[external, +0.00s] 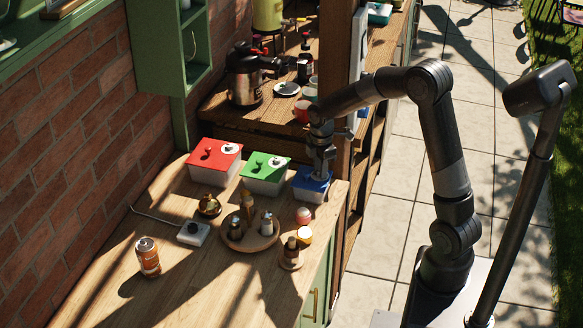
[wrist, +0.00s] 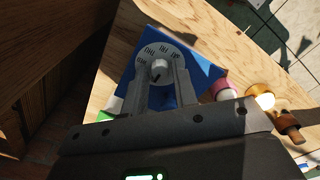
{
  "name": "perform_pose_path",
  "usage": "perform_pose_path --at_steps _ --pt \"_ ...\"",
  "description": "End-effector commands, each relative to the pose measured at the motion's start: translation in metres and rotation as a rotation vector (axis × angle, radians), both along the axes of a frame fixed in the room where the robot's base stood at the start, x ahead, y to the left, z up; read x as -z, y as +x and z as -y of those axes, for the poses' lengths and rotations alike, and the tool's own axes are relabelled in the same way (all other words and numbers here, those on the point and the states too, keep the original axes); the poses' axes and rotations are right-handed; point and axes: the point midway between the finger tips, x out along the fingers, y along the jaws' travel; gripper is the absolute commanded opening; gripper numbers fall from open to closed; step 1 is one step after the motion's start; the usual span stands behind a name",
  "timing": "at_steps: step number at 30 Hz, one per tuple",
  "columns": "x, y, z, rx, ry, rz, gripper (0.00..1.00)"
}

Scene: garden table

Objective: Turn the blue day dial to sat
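The blue-lidded box (external: 305,191) stands at the right end of a row of three lidded boxes. Its blue lid (wrist: 205,72) carries a round white day dial (wrist: 168,52) with printed day labels, too small to read surely, and a small pale knob (wrist: 159,68) in the middle. In the external view my gripper (external: 319,175) points down over this lid and hides the dial. In the wrist view my gripper (wrist: 162,78) has its fingers apart, one on each side of the knob, with a dark gap seeming to show beside it.
A green-lidded box (external: 265,173) stands close left of the blue one, and a red-lidded box (external: 214,160) beyond it. A wooden post (external: 335,100) rises close behind. A pink-topped jar (external: 303,215) and a round tray (external: 262,241) with bottles stand in front.

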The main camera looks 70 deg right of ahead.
Motion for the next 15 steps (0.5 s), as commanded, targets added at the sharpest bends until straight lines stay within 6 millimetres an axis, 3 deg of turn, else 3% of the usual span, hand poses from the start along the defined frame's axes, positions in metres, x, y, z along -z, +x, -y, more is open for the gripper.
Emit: perform_pose_path --at_steps 9,15 --pt "-0.0003 0.0001 0.0001 0.0 0.0 0.0 0.0" --pt "-0.0003 0.0001 0.0 0.005 0.0 0.0 0.0"
